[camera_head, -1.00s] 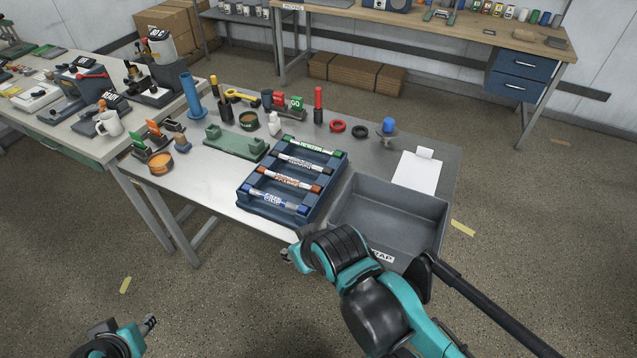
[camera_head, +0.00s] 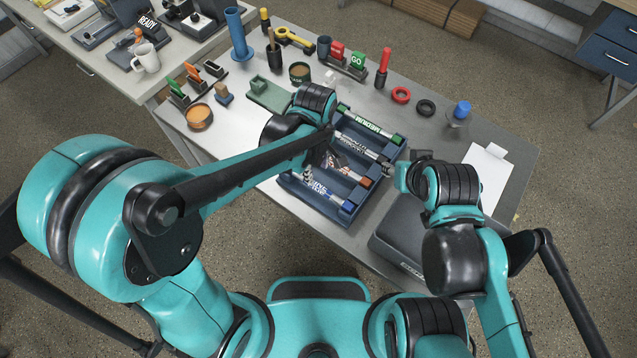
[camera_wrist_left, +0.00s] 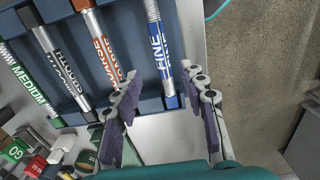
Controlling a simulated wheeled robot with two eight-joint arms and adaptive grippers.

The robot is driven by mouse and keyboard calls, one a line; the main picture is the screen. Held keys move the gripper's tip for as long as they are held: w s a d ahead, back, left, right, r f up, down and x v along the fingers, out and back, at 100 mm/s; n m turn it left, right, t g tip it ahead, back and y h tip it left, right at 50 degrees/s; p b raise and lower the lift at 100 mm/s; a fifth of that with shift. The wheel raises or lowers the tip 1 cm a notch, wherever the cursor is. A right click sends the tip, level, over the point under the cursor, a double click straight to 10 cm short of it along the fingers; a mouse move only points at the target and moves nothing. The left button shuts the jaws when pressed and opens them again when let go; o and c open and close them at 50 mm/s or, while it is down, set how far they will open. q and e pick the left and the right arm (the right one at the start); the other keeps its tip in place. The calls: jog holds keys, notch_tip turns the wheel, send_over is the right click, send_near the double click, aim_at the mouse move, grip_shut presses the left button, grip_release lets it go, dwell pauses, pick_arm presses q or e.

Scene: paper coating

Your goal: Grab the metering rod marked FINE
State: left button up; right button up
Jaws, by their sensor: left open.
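The metering rod marked FINE, with a blue band, lies in the nearest slot of the dark blue rack (camera_head: 361,197); its blue end (camera_head: 348,206) shows in the head view. In the left wrist view the FINE rod (camera_wrist_left: 154,32) runs down between the fingers of my left gripper (camera_wrist_left: 160,82). Those fingers are open, one on each side of the rod's blue end, with gaps visible. In the head view my left gripper (camera_head: 317,172) is over the rack, partly hidden by its arm. My right gripper (camera_head: 392,174) is at the rack's right side; its jaws are unclear.
Beside FINE lie the COARSE rod (camera_wrist_left: 102,50), the SMOOTH rod (camera_wrist_left: 61,66) and the MEDIUM rod (camera_wrist_left: 30,80). A grey bin (camera_head: 392,240) stands right of the rack, partly behind my right arm. A white sheet (camera_head: 484,178) lies farther right.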

aim_at(318, 186)
pick_arm(q)
jog(key=f+b, duration=0.1)
jog(key=f, duration=0.4)
jog(key=f+b, duration=0.1)
jog(key=f, duration=0.1)
jog(key=shift+s+d+f+b, duration=0.25)
jog(key=shift+s+f+b, duration=0.05)
jog(key=shift+s+b, duration=0.05)
grip_shut()
